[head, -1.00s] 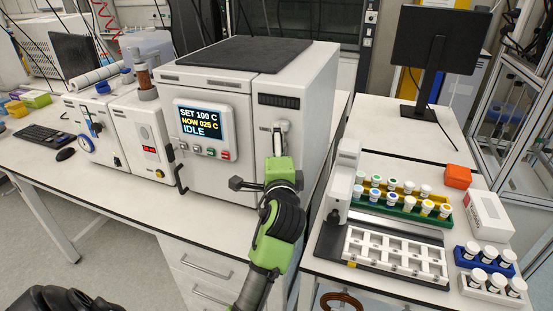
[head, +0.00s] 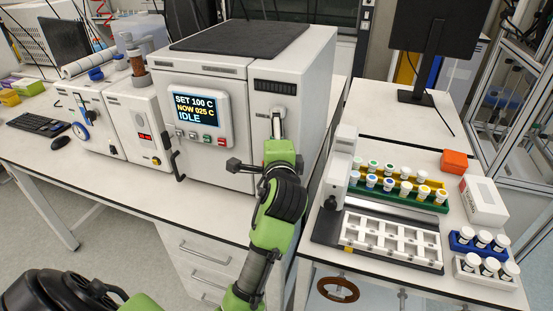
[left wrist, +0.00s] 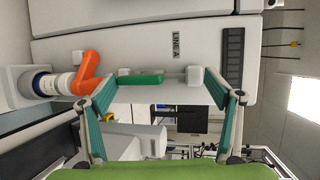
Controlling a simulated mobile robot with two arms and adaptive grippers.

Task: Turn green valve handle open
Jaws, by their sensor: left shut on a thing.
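The green valve handle (left wrist: 141,79) is a short bar in front of the white reactor panel in the left wrist view. An orange elbow (left wrist: 88,74) lies at its left end and a pale knob (left wrist: 193,75) to its right. My left gripper (left wrist: 158,82) has its teal fingers on either side of this fitting and is shut on it; the exact contact is hard to see. In the head view, my left gripper (head: 279,152) is at the front right of the reactor (head: 238,80) and hides the green handle. My right gripper is out of view.
The reactor's screen (head: 197,109) reads SET 100 C, NOW 025 C, IDLE. A pale upright fitting (head: 277,122) rises just above my gripper. On the right bench stand vial racks, a white tray (head: 348,237) and an orange box (head: 455,161). A smaller instrument (head: 141,122) stands left.

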